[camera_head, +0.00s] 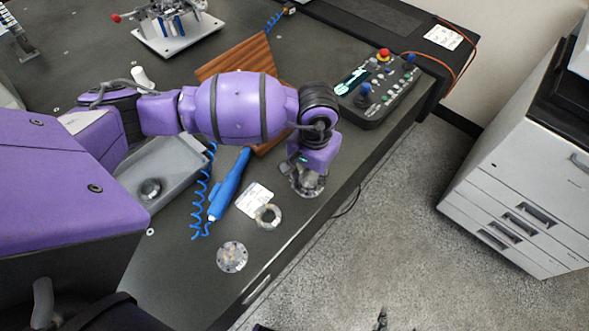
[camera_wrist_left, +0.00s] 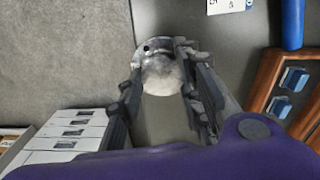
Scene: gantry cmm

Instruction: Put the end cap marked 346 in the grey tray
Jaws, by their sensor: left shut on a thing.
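My left gripper (camera_head: 307,188) is low over the dark table near its right edge. It is shut on a round metal part (camera_wrist_left: 161,72), which shows between the fingers in the left wrist view. I cannot read a mark on the part. The grey tray (camera_head: 186,180) lies left of the gripper, partly hidden by my left arm, with a round metal part (camera_head: 150,189) in it. A metal ring (camera_head: 268,216) and a flat metal disc (camera_head: 232,257) lie on the table, their marks unreadable. Dark tips at the head view's bottom edge (camera_head: 381,319) look like my right gripper.
A blue pen-like tool (camera_head: 229,186) with a coiled cord and a white label card (camera_head: 255,199) lie between tray and gripper. A control box (camera_head: 375,95) and a brown wooden box (camera_head: 240,59) are behind. A white drawer cabinet (camera_head: 515,170) stands across the floor.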

